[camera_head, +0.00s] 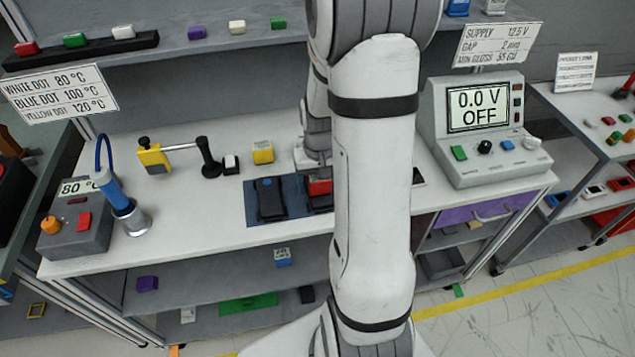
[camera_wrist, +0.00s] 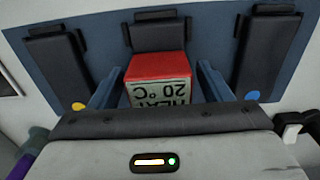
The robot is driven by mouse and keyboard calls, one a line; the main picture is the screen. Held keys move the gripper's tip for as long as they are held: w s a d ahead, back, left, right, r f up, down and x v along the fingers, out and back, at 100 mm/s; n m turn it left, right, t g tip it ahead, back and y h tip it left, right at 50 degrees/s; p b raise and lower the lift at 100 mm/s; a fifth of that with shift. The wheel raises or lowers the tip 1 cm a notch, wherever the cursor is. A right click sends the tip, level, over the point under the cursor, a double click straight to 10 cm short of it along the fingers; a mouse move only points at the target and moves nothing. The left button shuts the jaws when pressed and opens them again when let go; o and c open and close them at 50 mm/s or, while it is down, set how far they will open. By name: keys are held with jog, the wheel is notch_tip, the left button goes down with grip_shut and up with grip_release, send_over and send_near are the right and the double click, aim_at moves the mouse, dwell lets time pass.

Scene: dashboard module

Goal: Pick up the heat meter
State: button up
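The heat meter (camera_wrist: 157,82) is a red box with a pale display reading HEAT 20 °C, upside down in the wrist view. It sits at the middle dark module (camera_wrist: 160,33) on the blue mat. In the head view only part of the red meter (camera_head: 319,187) shows, under my gripper (camera_head: 312,168) and beside my arm. In the wrist view my gripper (camera_wrist: 158,85) is open, with one blue finger on each side of the meter. Narrow gaps seem to show between fingers and meter. The fingertips' height against it is hard to tell.
Dark modules with a yellow dot (camera_wrist: 60,65) and a blue dot (camera_wrist: 265,55) flank the meter. On the bench stand a yellow block (camera_head: 263,153), a soldering station (camera_head: 78,228) at left and a power supply (camera_head: 485,130) reading 0.0 V OFF at right.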

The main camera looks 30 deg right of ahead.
jog(key=c, duration=1.1)
